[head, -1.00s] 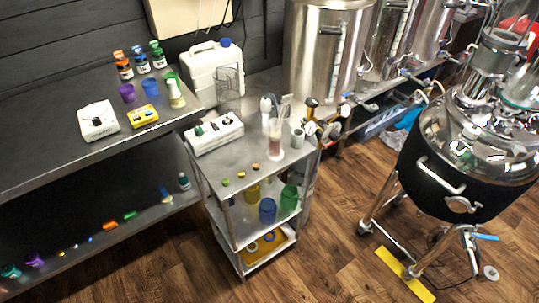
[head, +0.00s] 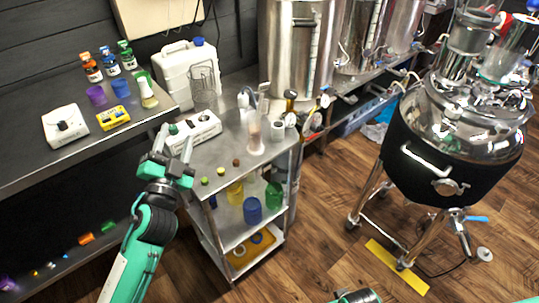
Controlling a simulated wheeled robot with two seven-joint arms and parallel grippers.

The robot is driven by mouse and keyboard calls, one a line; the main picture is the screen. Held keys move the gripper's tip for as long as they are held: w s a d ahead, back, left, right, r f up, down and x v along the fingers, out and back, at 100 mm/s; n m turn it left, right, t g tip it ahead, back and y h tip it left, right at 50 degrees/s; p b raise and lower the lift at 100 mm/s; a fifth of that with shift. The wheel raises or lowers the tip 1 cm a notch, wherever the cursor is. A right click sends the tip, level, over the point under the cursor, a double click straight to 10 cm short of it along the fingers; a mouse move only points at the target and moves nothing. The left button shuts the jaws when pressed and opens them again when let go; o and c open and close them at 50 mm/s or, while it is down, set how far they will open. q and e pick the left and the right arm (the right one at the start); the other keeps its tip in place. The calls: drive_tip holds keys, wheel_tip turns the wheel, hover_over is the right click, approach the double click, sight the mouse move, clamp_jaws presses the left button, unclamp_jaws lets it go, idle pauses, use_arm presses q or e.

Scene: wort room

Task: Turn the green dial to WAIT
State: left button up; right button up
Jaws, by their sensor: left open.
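The green dial (head: 173,129) is on the left end of a white control box (head: 205,131) on top of the metal cart. Other small knobs sit along the same box. My left gripper (head: 176,143) is open and empty, just in front of the box's left end, with its fingers pointing toward the dial. One finger is to the left of the dial and one to the right, lower in the picture. I cannot tell whether they touch the box. The dial's markings, WAIT included, are too small to read. My right gripper's fingers are not seen.
The cart top (head: 225,165) also holds small coloured caps, a glass cylinder (head: 254,136) and a white cup (head: 277,131). A white jug (head: 188,72) stands behind. Another white box with a dark knob (head: 65,124) is on the bench at left. A kettle (head: 445,160) stands at right.

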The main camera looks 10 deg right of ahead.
use_arm(q)
drive_tip(key=w+d+r+m+g+h, duration=0.1)
drive_tip(key=d+r+m+g+h, duration=0.2)
drive_tip(key=d+m+g+h, duration=0.5)
drive_tip(key=w+d+r+m+g+h, duration=0.1)
drive_tip(key=d+r+m+h, duration=0.3)
drive_tip(key=m+h, duration=0.5)
drive_tip(key=m+g+y, duration=0.8)
drive_tip(key=m+y, duration=0.1)
drive_tip(key=y, duration=1.1)
approach(172, 127)
drive_tip(key=p+x, duration=0.1)
drive_tip(key=x, duration=0.7)
drive_tip(key=shift+d+f, duration=0.1)
drive_tip(key=shift+f, duration=0.2)
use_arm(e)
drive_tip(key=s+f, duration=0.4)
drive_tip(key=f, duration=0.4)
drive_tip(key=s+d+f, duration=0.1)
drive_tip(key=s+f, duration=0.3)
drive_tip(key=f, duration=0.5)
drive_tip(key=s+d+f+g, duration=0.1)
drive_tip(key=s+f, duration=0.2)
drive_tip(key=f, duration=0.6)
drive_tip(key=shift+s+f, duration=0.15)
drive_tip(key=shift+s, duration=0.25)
use_arm(q)
drive_tip(key=shift+c, duration=0.5)
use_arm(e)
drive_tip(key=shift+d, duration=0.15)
